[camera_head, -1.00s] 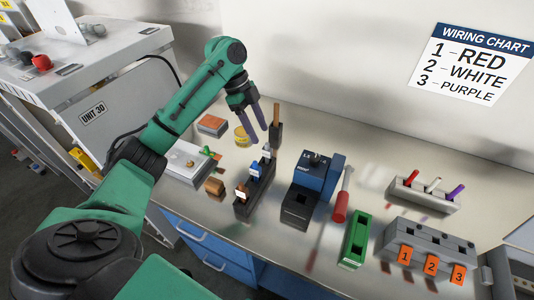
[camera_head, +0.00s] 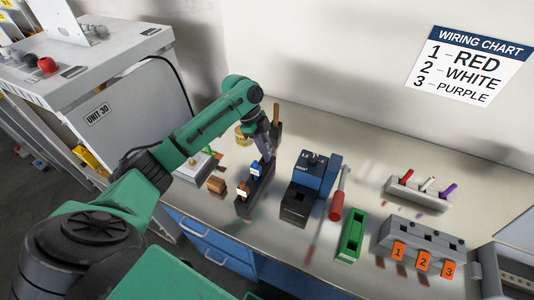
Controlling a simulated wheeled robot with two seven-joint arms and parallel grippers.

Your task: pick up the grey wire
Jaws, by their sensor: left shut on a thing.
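A dark rack (camera_head: 244,207) stands on the bench, holding a row of small upright pieces. My left gripper (camera_head: 268,152) is down at the rack's far part, shut on the grey wire, which its fingers and wrist mostly hide. A blue piece (camera_head: 255,168) stands in the rack just nearer, with a brown piece (camera_head: 242,188) with a white tag at the near end. A tall brown-topped piece (camera_head: 276,115) rises behind the gripper. My right gripper is not in view.
Farther right are a grey holder (camera_head: 405,192) with red, white and purple pieces and a numbered block (camera_head: 422,240). A brown block (camera_head: 216,184) lies left of the rack.

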